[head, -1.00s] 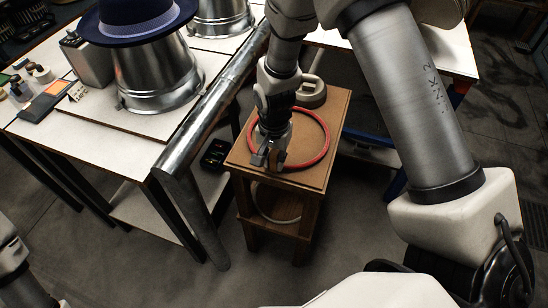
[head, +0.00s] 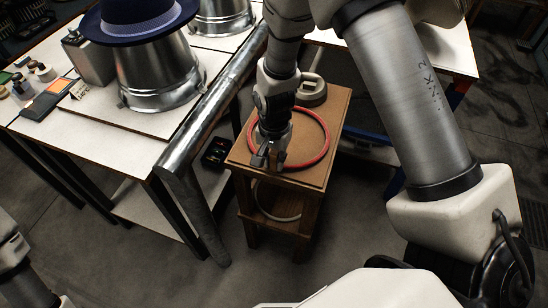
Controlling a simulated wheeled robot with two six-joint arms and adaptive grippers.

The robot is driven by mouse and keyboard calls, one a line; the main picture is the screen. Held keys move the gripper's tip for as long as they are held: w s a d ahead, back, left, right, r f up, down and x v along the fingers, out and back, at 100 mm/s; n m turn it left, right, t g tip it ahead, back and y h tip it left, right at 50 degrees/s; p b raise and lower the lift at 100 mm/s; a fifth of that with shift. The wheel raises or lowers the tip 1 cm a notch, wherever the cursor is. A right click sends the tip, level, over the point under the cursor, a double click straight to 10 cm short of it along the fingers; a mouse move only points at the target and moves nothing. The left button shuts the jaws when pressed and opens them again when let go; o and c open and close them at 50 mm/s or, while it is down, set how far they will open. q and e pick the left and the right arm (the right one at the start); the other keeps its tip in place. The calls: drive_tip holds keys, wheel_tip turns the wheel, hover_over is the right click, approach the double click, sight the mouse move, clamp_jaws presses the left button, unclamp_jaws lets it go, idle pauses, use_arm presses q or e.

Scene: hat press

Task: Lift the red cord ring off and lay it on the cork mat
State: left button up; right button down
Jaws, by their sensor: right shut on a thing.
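The red cord ring (head: 328,139) lies over the cork mat (head: 335,100) on top of a small wooden stand. It looks flat on or just above the mat; I cannot tell which. My right gripper (head: 268,160) reaches down from above and is shut on the ring's near left part. The fingers hide that part of the ring. Only a piece of my left arm (head: 12,250) shows at the left edge; its gripper is out of view. The blue hat (head: 140,25) sits on a metal form (head: 160,75) on the white table, with no ring on it.
A grey-beige ring-shaped object (head: 313,88) stands at the back of the stand, close to the red ring. A thick metal bar (head: 205,115) runs along the white table's edge, left of my right gripper. A pale ring (head: 280,205) lies on the stand's lower shelf.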

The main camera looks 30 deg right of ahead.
drive_tip(key=shift+f, duration=0.1)
idle(0.3)
drive_tip(key=c, duration=0.9)
unclamp_jaws()
drive_tip(key=shift+c, duration=0.2)
wheel_tip(320, 180, up, 8)
drive_tip(key=p, duration=0.8)
drive_tip(key=shift+f, duration=0.15)
drive_tip(key=shift+w+f, duration=0.1)
